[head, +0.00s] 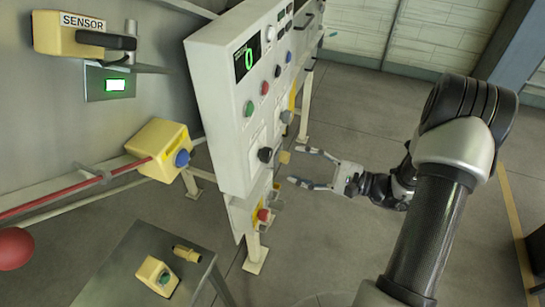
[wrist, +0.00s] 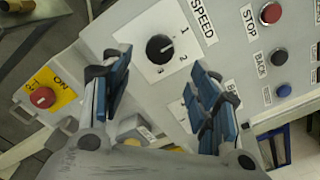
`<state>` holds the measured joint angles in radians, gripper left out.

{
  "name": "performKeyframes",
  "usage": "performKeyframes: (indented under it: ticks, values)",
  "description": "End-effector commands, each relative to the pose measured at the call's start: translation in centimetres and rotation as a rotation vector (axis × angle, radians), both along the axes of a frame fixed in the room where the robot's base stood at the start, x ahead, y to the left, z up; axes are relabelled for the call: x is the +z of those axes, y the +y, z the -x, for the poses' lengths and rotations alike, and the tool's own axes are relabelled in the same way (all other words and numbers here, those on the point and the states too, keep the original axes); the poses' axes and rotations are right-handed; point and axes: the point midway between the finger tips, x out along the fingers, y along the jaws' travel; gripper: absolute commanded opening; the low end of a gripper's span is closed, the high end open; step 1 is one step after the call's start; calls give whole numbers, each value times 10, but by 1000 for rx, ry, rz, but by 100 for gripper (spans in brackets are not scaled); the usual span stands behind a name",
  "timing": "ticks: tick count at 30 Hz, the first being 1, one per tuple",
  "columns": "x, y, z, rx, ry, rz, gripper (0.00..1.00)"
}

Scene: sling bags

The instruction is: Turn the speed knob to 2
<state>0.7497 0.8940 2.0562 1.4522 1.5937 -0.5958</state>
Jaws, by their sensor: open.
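The black speed knob (wrist: 160,48) sits on a white plate marked 1, 2 and 3, beside the SPEED label (wrist: 202,20). I cannot tell which number its pointer faces. In the head view a black knob (head: 265,154) stands out from the lower front of the white control panel (head: 217,110). My gripper (head: 297,166) is open in front of the panel, apart from the knob. In the wrist view its fingers (wrist: 158,60) are spread, with the knob between and beyond their tips. Nothing is held.
The panel's display (head: 249,57) shows a green 0. A red STOP button (wrist: 271,13) and a black BACK button (wrist: 279,57) sit beside the knob. A red button (wrist: 43,97) on a yellow plate is below. A grey table (head: 120,265) stands at the lower left. The floor on the right is open.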

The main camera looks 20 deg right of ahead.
Motion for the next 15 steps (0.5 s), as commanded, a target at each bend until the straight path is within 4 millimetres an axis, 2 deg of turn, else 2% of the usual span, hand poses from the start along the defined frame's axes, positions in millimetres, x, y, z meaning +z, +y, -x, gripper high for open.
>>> performKeyframes:
  ticks: [1,6,15]
  values:
    - [0,11,-6,6,0,0,55]
    - [-1,39,-27,6,0,0,55]
    - [0,67,-48,1,0,0,55]
